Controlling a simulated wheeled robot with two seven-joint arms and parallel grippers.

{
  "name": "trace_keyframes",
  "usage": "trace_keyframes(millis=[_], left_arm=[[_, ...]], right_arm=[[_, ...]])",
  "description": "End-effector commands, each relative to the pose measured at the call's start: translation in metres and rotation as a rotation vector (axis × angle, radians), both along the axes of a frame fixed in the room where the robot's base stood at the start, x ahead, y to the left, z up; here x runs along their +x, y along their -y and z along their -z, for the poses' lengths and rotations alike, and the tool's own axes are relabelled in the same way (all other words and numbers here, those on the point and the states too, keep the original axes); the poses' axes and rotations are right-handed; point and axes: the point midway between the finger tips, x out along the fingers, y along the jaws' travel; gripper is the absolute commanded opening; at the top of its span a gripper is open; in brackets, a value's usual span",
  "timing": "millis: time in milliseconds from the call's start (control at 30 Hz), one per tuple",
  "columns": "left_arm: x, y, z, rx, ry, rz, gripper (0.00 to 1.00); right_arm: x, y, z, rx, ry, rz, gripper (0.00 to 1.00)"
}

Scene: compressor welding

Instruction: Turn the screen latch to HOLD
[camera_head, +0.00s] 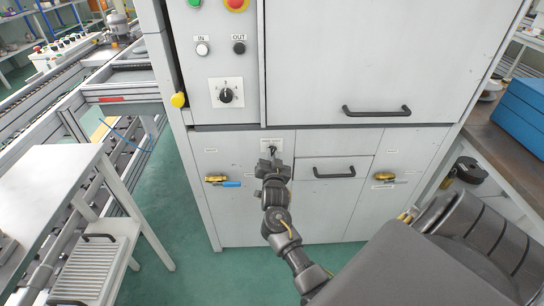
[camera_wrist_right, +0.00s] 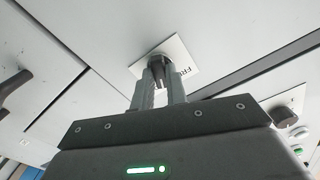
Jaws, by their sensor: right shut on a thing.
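The screen latch (camera_head: 271,147) is a small dark knob on a white label plate on the grey cabinet front, just below the upper panel's edge. In the right wrist view the latch (camera_wrist_right: 158,64) sits on its white plate, where part of a printed word shows beside the fingers. My right gripper (camera_head: 272,163) reaches up to the latch from below. In the wrist view its two fingers (camera_wrist_right: 160,85) are shut on the latch knob, one on each side. The gripper hides much of the latch in the head view. My left gripper is not in view.
A black handle (camera_head: 376,111) crosses the large upper panel, and a smaller handle (camera_head: 334,172) is right of the latch. A rotary switch (camera_head: 226,95) is above left. Valves with a blue lever (camera_head: 224,182) and brass body (camera_head: 384,176) flank the gripper.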

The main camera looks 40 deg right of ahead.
Motion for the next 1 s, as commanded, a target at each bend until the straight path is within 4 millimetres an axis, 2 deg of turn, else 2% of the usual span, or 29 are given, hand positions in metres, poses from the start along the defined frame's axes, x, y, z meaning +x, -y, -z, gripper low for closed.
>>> trace_keyframes(millis=[33,67,200,567,800,1000], left_arm=[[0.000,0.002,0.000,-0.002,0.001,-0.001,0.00],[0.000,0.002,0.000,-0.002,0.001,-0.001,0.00],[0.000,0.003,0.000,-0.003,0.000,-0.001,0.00],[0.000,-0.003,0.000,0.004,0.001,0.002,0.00],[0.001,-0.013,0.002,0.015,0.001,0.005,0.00],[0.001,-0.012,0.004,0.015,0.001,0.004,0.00]], right_arm=[[0.000,0.000,0.000,0.000,0.000,0.000,0.00],[0.000,0.000,0.000,0.000,0.000,0.000,0.18],[0.000,0.000,0.000,-0.001,-0.001,0.000,0.36],[-0.004,-0.004,0.001,0.000,0.000,-0.001,0.36],[-0.038,-0.029,0.002,0.002,-0.002,-0.001,0.36],[-0.067,-0.051,0.001,0.002,0.000,0.001,0.36]])
